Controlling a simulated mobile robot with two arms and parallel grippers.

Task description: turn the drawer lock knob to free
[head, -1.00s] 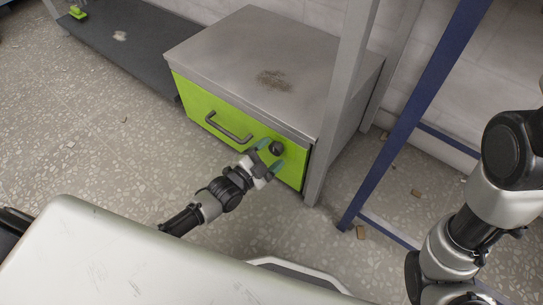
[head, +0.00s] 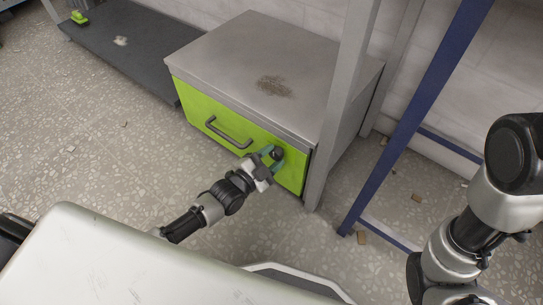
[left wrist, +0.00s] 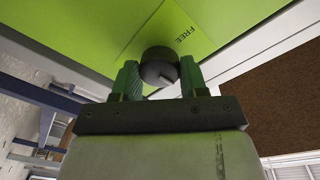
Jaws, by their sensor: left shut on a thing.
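The dark round lock knob (head: 277,153) is on the right side of the green drawer front (head: 212,118). My left gripper (head: 271,155) is shut on the knob, with one teal fingertip on each side. In the left wrist view the knob (left wrist: 159,67) sits between the two green-looking fingers of the gripper (left wrist: 158,78). A pale line marks the knob's face, toward its lower right. The word FREE (left wrist: 186,35) shows on the green panel beyond the knob. My right gripper is not in view; only part of that arm shows at the right.
The grey cabinet top (head: 235,60) has a brown stain. A dark drawer handle (head: 228,133) is left of the knob. A grey post (head: 340,100) and a blue frame leg (head: 415,115) stand close at the right.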

